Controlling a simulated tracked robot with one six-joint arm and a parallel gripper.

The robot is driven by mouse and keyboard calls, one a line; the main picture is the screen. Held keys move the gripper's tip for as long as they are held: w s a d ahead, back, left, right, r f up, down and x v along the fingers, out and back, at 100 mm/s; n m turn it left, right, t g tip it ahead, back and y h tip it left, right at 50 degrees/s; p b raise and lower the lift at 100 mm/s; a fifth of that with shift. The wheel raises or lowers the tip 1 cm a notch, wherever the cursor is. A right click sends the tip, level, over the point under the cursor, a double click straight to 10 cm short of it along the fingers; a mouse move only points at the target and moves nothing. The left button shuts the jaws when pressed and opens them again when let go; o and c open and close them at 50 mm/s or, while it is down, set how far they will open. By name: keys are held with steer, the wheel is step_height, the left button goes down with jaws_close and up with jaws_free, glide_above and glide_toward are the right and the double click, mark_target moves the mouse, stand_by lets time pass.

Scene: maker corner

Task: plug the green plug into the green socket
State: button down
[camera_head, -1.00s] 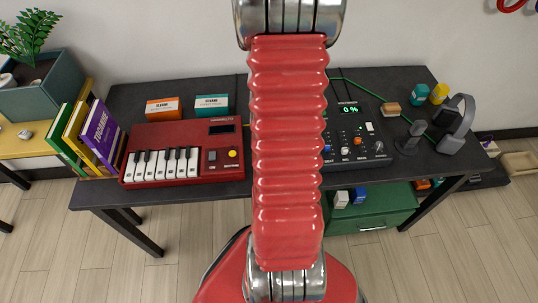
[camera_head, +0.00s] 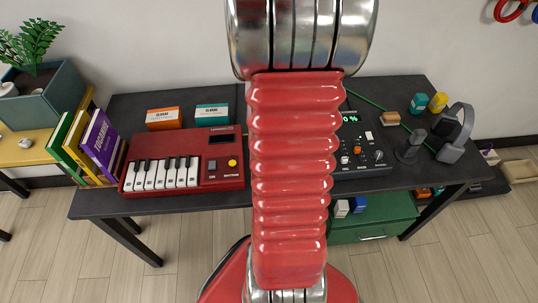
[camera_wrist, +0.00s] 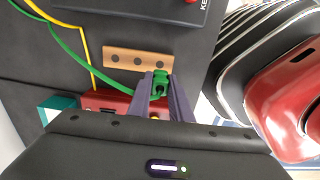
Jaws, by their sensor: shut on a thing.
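The green plug (camera_wrist: 160,82) is between the purple fingertips of my gripper (camera_wrist: 160,88) in the wrist view. My gripper is shut on it. The green cable (camera_wrist: 78,62) runs from the plug to the upper left; part of a green cable also shows in the head view (camera_head: 368,99). A wooden strip with several dark holes (camera_wrist: 124,58) lies just beyond the plug. I cannot make out a green socket in either view. In the head view my arm hides the gripper and plug.
A yellow cable (camera_wrist: 84,48) runs close to the wooden strip. A dark panel (camera_wrist: 140,8) lies beyond it. On the black table (camera_head: 205,207) are a red keyboard (camera_head: 222,172), an orange box (camera_head: 163,119), a teal box (camera_head: 212,115), a mixer (camera_head: 362,170) and headphones (camera_head: 452,152).

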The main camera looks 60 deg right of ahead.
steer(key=shift+r, duration=1.25)
steer(key=shift+w, duration=0.1)
steer(key=shift+w+a, duration=0.15)
steer(key=shift+w, duration=0.2)
steer(key=w+a+r+m, duration=0.1)
steer(key=w+a+m, duration=0.1)
steer(key=w+a, duration=0.55)
steer(key=w+a+m, duration=0.2)
steer(key=w+a, duration=0.2)
steer(key=w, duration=0.7)
steer(key=w+a+m, duration=0.2)
steer(key=w+a, duration=0.3)
steer(key=a, duration=0.5)
steer(key=w+a+m, duration=0.2)
steer(key=w+a, duration=0.3)
steer(key=a, duration=0.4)
steer(key=shift+w+a+r, duration=0.15)
steer(key=shift+a+r, duration=0.25)
steer(key=shift+r, duration=0.05)
